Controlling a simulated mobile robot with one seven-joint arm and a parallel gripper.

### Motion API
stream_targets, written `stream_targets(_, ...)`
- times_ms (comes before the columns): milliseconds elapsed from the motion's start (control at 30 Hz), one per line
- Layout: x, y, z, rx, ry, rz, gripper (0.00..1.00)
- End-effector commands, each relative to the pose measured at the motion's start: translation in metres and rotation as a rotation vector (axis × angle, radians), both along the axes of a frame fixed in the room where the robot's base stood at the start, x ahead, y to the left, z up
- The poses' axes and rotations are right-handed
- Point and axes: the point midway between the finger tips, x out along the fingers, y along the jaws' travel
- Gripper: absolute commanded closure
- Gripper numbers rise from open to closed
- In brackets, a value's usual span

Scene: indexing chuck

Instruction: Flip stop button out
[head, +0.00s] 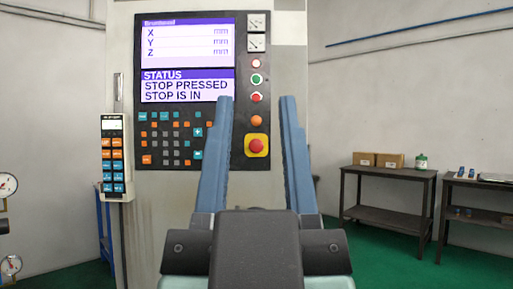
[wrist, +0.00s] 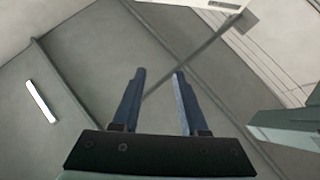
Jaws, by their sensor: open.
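The control panel (head: 188,90) stands ahead in the head view. Its screen (head: 186,88) reads "STOP PRESSED" and "STOP IS IN". The stop button (head: 256,146) is a red round knob on a yellow square at the panel's lower right. Nothing is between the fingers in the wrist view (wrist: 158,72), which shows grey surfaces and no button. I cannot tell the distance from fingertips to button.
Smaller red and green buttons (head: 257,79) and an orange one sit above the stop button. A handheld pendant (head: 114,155) hangs left of the panel. Dark tables (head: 388,172) with boxes stand at the right. Gauges (head: 7,185) show at the left edge.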

Motion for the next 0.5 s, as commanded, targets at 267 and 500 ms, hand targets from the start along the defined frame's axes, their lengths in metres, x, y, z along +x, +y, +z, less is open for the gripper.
stream_targets(267,0.0,0.0,0.032,0.0,0.0,0.0,1.0)
stream_targets(500,0.0,0.0,0.104,-0.001,0.0,0.001,1.0)
